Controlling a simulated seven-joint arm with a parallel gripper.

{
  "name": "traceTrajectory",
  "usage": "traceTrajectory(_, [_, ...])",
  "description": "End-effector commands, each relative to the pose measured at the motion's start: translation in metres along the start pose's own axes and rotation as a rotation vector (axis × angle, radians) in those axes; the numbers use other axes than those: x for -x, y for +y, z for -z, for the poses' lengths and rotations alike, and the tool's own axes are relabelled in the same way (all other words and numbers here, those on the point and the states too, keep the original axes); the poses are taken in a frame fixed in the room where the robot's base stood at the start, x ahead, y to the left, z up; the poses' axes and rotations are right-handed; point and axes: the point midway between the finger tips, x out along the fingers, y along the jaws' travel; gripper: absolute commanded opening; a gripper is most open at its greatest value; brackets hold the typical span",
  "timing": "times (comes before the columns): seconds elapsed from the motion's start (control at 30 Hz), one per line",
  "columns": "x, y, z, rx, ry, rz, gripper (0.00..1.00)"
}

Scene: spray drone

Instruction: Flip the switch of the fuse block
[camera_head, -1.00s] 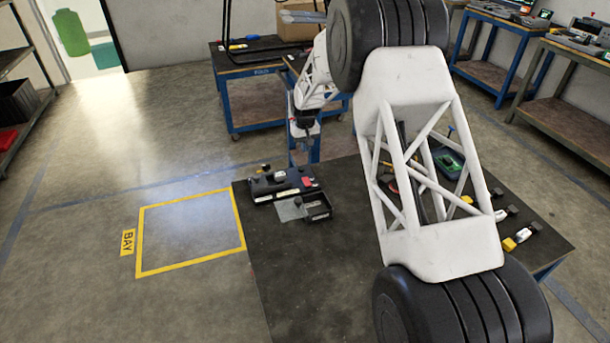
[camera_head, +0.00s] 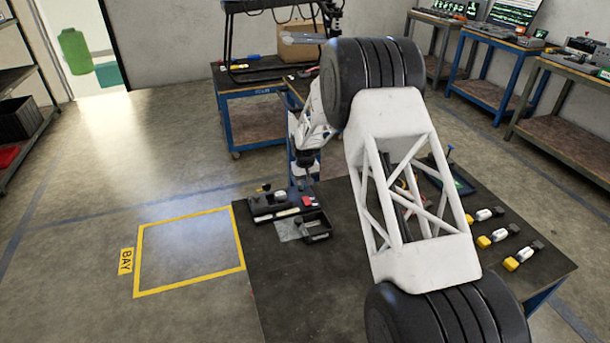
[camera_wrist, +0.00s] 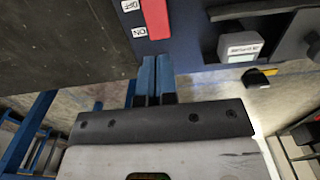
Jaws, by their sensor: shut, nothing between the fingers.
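The fuse block (camera_head: 268,208) is a dark block at the table's far left edge in the head view. Its red switch (camera_head: 308,201) is at its right end. In the wrist view the red switch (camera_wrist: 156,18) is at the top, partly cut off, on the dark blue face of the block (camera_wrist: 195,45). White OFF and ON labels (camera_wrist: 139,32) stand beside it, ON nearer my fingers. My gripper (camera_wrist: 156,58) has its blue fingers shut and empty, tips just below the switch in the picture. I cannot tell whether they touch the block. In the head view my gripper (camera_head: 304,178) is above the block's right end.
An open black tray (camera_head: 317,232) and a grey plate (camera_head: 288,230) lie in front of the block. Several yellow, white and black parts (camera_head: 497,236) lie at the table's right. A green device (camera_head: 455,180) is partly behind my arm. The table's front left (camera_head: 300,290) is clear.

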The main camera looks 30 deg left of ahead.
Motion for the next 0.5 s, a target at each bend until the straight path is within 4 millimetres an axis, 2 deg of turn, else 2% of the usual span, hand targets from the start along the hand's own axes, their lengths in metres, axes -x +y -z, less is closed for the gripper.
traceTrajectory(0.2, [-0.032,0.000,-0.001,0.000,-0.002,0.000,0.00])
traceTrajectory(0.5, [-0.053,0.000,0.000,0.000,0.000,0.000,0.00])
